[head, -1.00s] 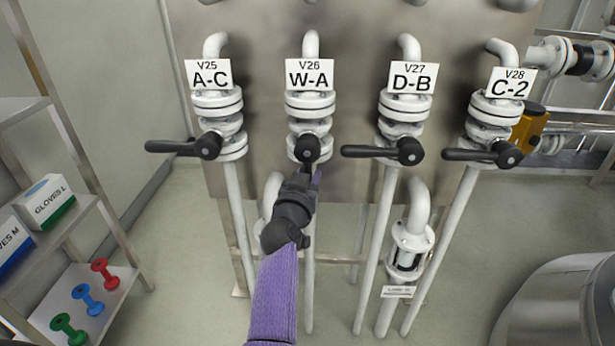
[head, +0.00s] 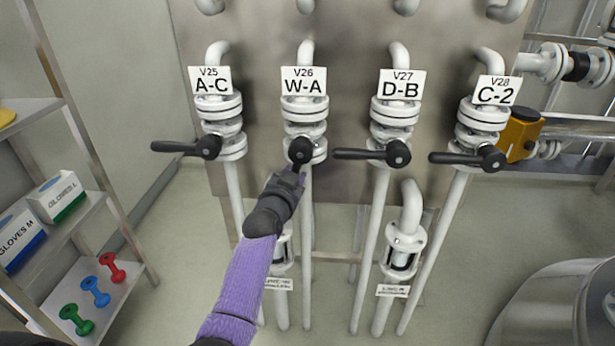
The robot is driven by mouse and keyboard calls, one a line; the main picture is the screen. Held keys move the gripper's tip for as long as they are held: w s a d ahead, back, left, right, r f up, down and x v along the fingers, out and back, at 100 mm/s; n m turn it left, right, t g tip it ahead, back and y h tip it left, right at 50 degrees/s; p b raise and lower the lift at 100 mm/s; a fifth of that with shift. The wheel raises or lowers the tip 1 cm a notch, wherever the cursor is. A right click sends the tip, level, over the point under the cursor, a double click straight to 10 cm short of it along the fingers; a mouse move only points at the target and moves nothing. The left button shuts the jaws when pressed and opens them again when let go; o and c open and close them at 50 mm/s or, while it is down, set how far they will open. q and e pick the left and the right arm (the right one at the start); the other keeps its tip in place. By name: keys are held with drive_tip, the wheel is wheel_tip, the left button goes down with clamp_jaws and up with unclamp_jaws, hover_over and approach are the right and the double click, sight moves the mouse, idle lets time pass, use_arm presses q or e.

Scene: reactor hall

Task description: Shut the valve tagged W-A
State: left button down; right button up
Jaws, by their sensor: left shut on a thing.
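The valve tagged W-A (head: 303,81) is the second from the left on the steel panel, with a white flanged body and a black hub (head: 301,150). My left gripper (head: 293,174) is just below the hub, shut on the valve's black handle, which points down and slightly left. The gripper covers most of the handle. The handles of the valves tagged A-C (head: 182,147), D-B (head: 365,154) and C-2 (head: 460,158) all point left, roughly level. My right gripper is not in view.
The D-B handle's tip is close to the right of the W-A hub. White pipes (head: 371,250) run down below the valves. A shelf rack with glove boxes (head: 55,196) and coloured spool-shaped items (head: 96,292) stands at left. A large metal vessel (head: 560,305) is at lower right.

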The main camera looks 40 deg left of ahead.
use_arm(q)
drive_tip(key=s+a+r+m+g+y+p, duration=0.2)
drive_tip(key=a+r+m+p, duration=0.2)
drive_tip(key=m+p, duration=0.6)
wheel_tip(320, 180, up, 3)
drive_tip(key=shift+s+f+m+p, duration=0.1)
drive_tip(key=shift+s+m+p, duration=0.15)
drive_tip(key=shift+m, duration=0.85)
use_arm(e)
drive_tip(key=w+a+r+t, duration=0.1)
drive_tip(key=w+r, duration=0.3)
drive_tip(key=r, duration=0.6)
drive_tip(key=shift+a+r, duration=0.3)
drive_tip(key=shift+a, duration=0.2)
use_arm(q)
drive_tip(key=shift+a+g, duration=0.1)
drive_tip(key=shift+g, duration=0.2)
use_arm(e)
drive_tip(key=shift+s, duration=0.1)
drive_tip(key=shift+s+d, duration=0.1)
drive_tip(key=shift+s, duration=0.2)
use_arm(q)
drive_tip(key=c, duration=0.6)
unclamp_jaws()
drive_tip(key=shift+f, duration=0.1)
drive_tip(key=shift+o, duration=0.8)
drive_tip(key=shift+f, duration=0.1)
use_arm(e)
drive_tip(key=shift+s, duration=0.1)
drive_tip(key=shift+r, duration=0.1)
